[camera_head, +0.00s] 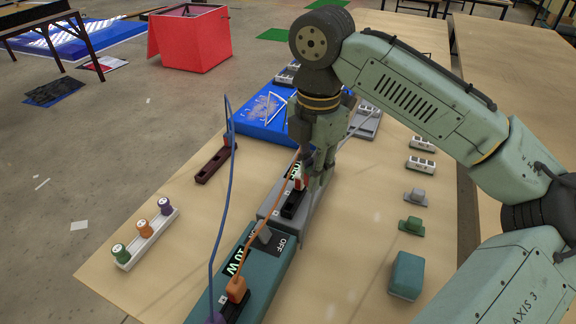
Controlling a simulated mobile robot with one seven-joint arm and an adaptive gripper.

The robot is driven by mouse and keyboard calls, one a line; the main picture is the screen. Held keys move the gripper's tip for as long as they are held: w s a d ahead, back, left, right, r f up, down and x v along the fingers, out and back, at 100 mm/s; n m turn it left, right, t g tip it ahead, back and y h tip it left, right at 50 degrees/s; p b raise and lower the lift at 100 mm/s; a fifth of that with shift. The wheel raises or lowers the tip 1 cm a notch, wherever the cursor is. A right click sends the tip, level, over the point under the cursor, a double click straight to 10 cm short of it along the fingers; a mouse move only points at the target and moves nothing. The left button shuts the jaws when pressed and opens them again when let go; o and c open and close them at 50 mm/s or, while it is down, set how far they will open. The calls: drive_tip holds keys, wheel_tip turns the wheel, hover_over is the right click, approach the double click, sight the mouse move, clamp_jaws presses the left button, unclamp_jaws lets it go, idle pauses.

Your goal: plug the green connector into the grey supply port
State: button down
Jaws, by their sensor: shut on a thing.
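My gripper (312,180) points down over the grey supply box (273,206). It is shut on a connector that its fingers mostly hide, so I cannot tell the colour. A small red and white part (300,178) shows beside the fingertips, over the box's black port strip (293,204). I cannot tell whether the held connector touches the port. A green plug-shaped piece (411,225) lies on the table to the right.
A teal box (265,272) with an orange connector (236,289) stands in front; orange and purple cables arch above. A teal block (406,275) and blue box (262,113) also stand on the table.

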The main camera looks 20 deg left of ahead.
drive_tip(key=a+n, duration=0.1)
drive_tip(key=s+a+n, duration=0.1)
drive_tip(key=n, duration=0.1)
drive_tip(key=s+a+n, duration=0.1)
drive_tip(key=n, duration=0.1)
drive_tip(key=shift+s+a+f, duration=0.1)
drive_tip(key=shift+a+f, duration=0.05)
drive_tip(key=shift+a, duration=0.25)
drive_tip(key=shift+p, duration=0.6)
drive_tip(key=shift+f+b, duration=0.75)
drive_tip(key=shift+f, duration=0.65)
drive_tip(key=shift+f, duration=1.35)
drive_tip(key=c, duration=1.5)
unclamp_jaws()
drive_tip(key=shift+o, duration=0.2)
drive_tip(key=shift+r, duration=0.1)
